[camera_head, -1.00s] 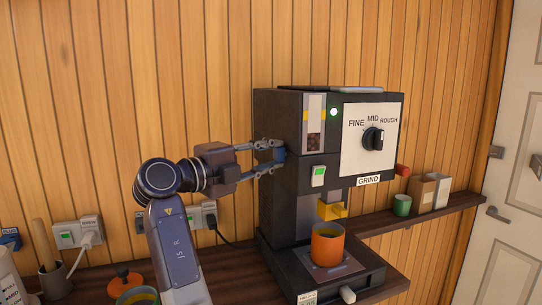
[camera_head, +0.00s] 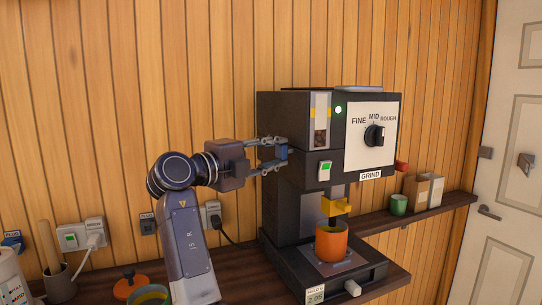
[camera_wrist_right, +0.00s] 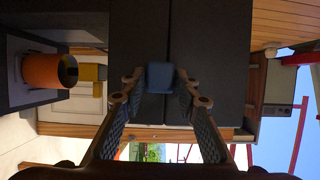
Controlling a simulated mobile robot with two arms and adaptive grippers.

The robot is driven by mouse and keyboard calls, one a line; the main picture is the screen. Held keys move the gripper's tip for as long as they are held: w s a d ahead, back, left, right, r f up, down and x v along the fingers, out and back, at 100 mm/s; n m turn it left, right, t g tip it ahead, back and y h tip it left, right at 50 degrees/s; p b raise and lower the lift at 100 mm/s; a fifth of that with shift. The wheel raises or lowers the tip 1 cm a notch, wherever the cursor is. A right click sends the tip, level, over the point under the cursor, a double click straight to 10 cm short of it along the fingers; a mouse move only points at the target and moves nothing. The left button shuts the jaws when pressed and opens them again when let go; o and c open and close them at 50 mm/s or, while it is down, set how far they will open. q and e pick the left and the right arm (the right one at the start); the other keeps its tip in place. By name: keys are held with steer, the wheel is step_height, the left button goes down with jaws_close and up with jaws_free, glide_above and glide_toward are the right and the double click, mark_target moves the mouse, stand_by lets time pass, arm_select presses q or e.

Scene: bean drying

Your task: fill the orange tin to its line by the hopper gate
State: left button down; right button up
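The orange tin (camera_head: 332,244) stands upright on the grinder's plate, under the yellow spout (camera_head: 336,206). It also shows at the left in the right wrist view (camera_wrist_right: 41,71). Its contents and line cannot be made out. My right gripper (camera_head: 284,153) is at the grinder's left side, its fingers spread above and below the blue hopper gate handle (camera_head: 281,153). In the right wrist view the blue handle (camera_wrist_right: 160,76) sits between the fingertips, with a small gap seeming to show on each side. Beans show in the hopper window (camera_head: 320,138). My left gripper is not in view.
The grinder (camera_head: 284,195) stands on a dark wooden counter against a plank wall. A green switch (camera_head: 325,171) and dial (camera_head: 375,136) are on its front. A shelf at right holds a green cup (camera_head: 398,204) and boxes. An orange-lidded jar (camera_head: 130,285) is at front left.

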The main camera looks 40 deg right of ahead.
steer(key=shift+o, duration=1.2)
steer(key=shift+d, duration=0.15)
steer(key=shift+w+a, duration=0.15)
steer(key=shift+a, duration=0.45)
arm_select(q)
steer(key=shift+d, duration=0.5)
arm_select(e)
steer(key=a, duration=0.4)
steer(key=s+a, duration=0.1)
steer(key=a, duration=0.2)
steer(key=s+a, duration=0.1)
steer(key=a, duration=0.3)
steer(key=shift+a, duration=0.35)
steer(key=shift+o, duration=0.5)
steer(key=shift+w, duration=0.1)
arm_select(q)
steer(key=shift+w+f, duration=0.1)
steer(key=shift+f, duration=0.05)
